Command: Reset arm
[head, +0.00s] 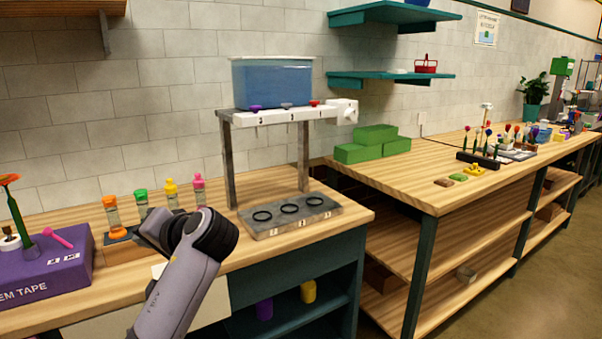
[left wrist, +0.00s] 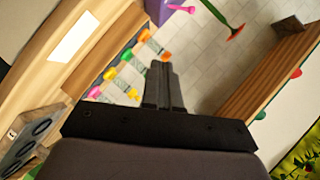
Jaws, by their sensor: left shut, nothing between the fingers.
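My left arm (head: 185,280) rises from the bottom of the head view, over the front of the near wooden counter. Its wrist bends left, and the fingers are hard to make out there. In the left wrist view my left gripper (left wrist: 162,66) is shut and empty, its two fingers together. Beyond the fingers are several colour-capped bottles in a row, with orange (head: 109,201), green (head: 140,194), yellow (head: 170,187) and pink (head: 198,181) caps; they stand behind the gripper in the head view. My right gripper is in neither view.
A purple tape box (head: 45,270) is on the left, with a flower (head: 18,215) above it. Right of my arm stands a dispenser rack (head: 228,165) with a blue water tank (head: 272,82) and a ringed base plate (head: 290,216). Green blocks (head: 372,145) sit on the farther counter.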

